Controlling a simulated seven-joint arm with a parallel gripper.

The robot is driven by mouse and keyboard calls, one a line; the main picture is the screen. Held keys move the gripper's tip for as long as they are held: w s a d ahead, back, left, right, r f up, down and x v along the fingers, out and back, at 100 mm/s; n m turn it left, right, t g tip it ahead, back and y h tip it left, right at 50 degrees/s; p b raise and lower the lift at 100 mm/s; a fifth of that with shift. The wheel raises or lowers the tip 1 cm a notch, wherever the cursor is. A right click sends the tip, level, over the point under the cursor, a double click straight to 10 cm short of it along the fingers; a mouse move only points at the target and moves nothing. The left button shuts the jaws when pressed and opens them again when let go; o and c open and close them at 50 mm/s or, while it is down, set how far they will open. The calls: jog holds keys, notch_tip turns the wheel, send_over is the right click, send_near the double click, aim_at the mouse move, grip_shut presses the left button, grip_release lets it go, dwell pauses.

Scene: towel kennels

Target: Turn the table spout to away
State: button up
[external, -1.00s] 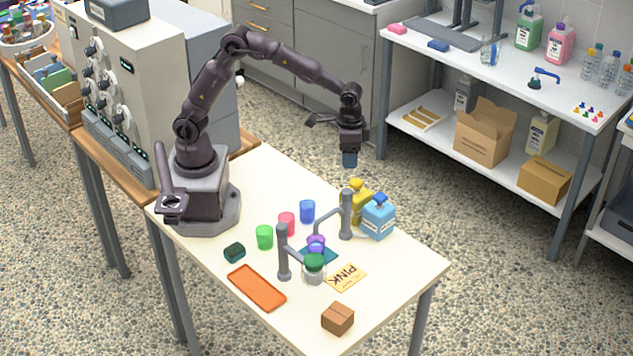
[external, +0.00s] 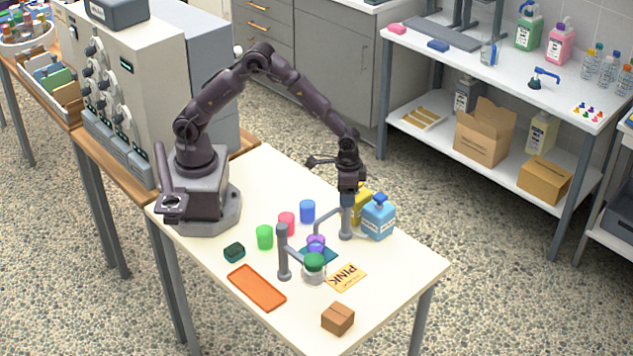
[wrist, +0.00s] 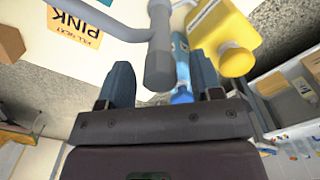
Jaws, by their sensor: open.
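A blue bottle (external: 379,218) and a yellow bottle (external: 361,200) stand close behind the far post. Green (external: 265,237), pink (external: 286,224) and blue (external: 307,211) cups stand to its left. An orange tray (external: 257,288) and a brown box (external: 338,319) lie nearer the front.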

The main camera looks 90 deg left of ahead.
grip_shut()
jog(key=shift+n, duration=0.4)
jog(key=n, duration=0.3)
jog(key=shift+n, duration=0.4)
jog(key=n, duration=1.3)
jog(key=shift+n, duration=0.3)
